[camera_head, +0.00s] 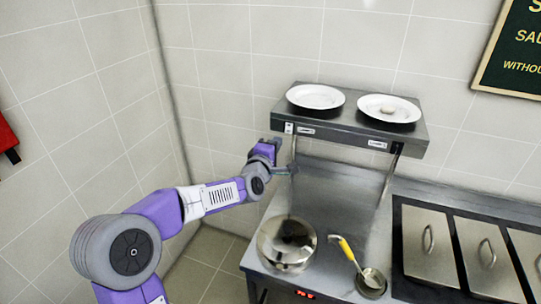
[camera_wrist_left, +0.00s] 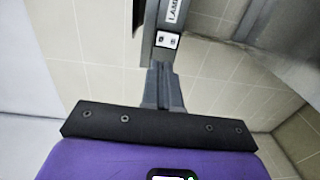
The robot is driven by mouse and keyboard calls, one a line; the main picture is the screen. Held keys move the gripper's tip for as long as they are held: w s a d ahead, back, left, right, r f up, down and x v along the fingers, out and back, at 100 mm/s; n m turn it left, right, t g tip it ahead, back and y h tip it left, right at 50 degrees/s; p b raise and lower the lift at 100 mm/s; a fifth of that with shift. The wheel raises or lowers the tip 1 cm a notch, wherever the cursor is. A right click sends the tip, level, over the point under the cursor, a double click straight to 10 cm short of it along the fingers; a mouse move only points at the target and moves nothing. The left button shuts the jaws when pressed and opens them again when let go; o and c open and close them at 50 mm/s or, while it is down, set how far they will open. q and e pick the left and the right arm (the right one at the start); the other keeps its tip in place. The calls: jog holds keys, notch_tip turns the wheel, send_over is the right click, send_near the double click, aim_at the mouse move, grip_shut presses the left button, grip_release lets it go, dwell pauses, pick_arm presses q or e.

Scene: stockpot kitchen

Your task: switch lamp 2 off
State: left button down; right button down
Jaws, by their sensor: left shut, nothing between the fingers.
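A grey shelf (camera_head: 350,125) on posts carries two labelled switch spots on its front edge. The left switch (camera_head: 289,128) is beside the left label (camera_head: 305,131), and the right label (camera_head: 377,144) is further along. The label numbers are too small to read. My left gripper (camera_head: 290,169) is shut and empty, just below the shelf's left end. In the left wrist view, my shut fingers (camera_wrist_left: 163,72) point at a small switch plate (camera_wrist_left: 167,40) under a label (camera_wrist_left: 174,10) that reads "LAM" and is cut off. I cannot tell whether they touch. My right gripper is not in view.
Two white plates (camera_head: 315,97) (camera_head: 388,109) lie on the shelf. Lidded bins (camera_head: 428,245) are at right.

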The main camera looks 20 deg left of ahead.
pick_arm(q)
jog(key=shift+s+d+r+b, duration=0.15)
jog(key=shift+s+b, duration=0.15)
jog(key=shift+s, duration=1.5)
